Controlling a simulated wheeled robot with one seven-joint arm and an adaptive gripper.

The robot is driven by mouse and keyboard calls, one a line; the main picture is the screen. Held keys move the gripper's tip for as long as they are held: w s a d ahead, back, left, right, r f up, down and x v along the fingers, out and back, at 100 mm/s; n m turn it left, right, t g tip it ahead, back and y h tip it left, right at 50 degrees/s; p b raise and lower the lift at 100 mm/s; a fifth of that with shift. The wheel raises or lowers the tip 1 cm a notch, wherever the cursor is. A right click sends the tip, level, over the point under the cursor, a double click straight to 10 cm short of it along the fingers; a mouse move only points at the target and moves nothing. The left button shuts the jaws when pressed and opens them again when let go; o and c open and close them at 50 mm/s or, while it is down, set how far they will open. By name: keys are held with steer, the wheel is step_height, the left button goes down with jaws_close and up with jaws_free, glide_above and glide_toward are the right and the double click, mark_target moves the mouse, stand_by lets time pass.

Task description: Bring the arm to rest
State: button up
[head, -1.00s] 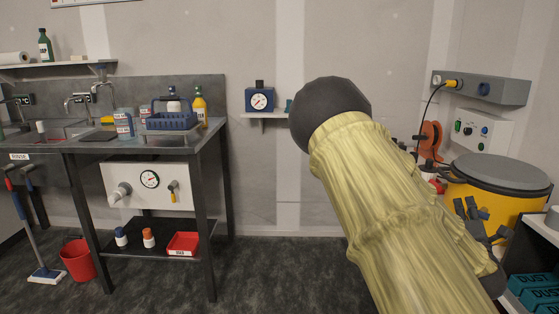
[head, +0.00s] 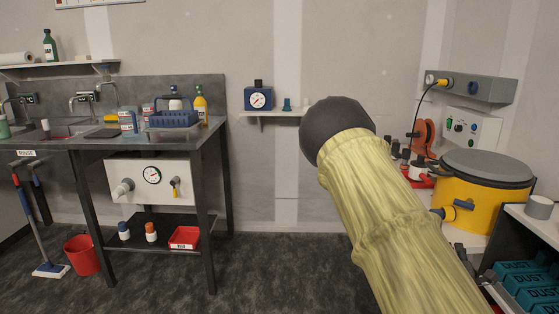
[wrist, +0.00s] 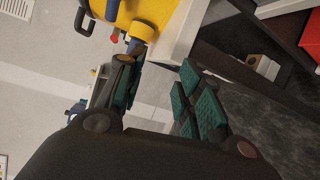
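My arm, in a pale yellow sleeve with a dark round joint, crosses the right of the head view. My gripper is mostly hidden behind the sleeve there, low beside the yellow drum. In the wrist view my gripper (wrist: 157,72) is open, its green-padded fingers well apart. I see nothing held between them. The yellow drum (head: 485,205) with a grey lid stands on a white-topped bench at the right. It also shows at the top of the wrist view (wrist: 150,12), just beyond the fingertips; whether they touch cannot be told.
Beside the drum are a grey cup (head: 540,207) and teal boxes marked DUST (head: 530,283) on a lower shelf. A steel sink bench (head: 150,145) stands at the left, with a red bucket (head: 82,256) on the floor. The floor between (head: 290,265) is clear.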

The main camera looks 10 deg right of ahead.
steer(key=s+a+f+m+g+y, duration=0.25)
steer(key=s+a+f, duration=0.35)
steer(key=f, duration=0.5)
steer(key=s+a+f+m+g+y, duration=0.1)
steer(key=s+a+f+m+g, duration=0.45)
steer(key=f, duration=0.55)
steer(key=s+a+f+m+g+y, duration=0.1)
steer(key=s+a+f+y, duration=0.1)
steer(key=s+a+f, duration=0.75)
steer(key=s+a+f+m+g+y, duration=0.2)
steer(key=s+a+f+g, duration=0.15)
steer(key=s+a, duration=0.35)
steer(key=s+a+f+m+g+y, duration=0.2)
steer(key=s+a+f+m, duration=0.15)
steer(key=s+a, duration=0.3)
step_height(320, 180, up, 21)
steer(key=p, duration=2.1)
steer(key=shift+s+d+n+h, duration=0.15)
steer(key=shift+d+n+h, duration=0.1)
steer(key=shift+n+h, duration=0.1)
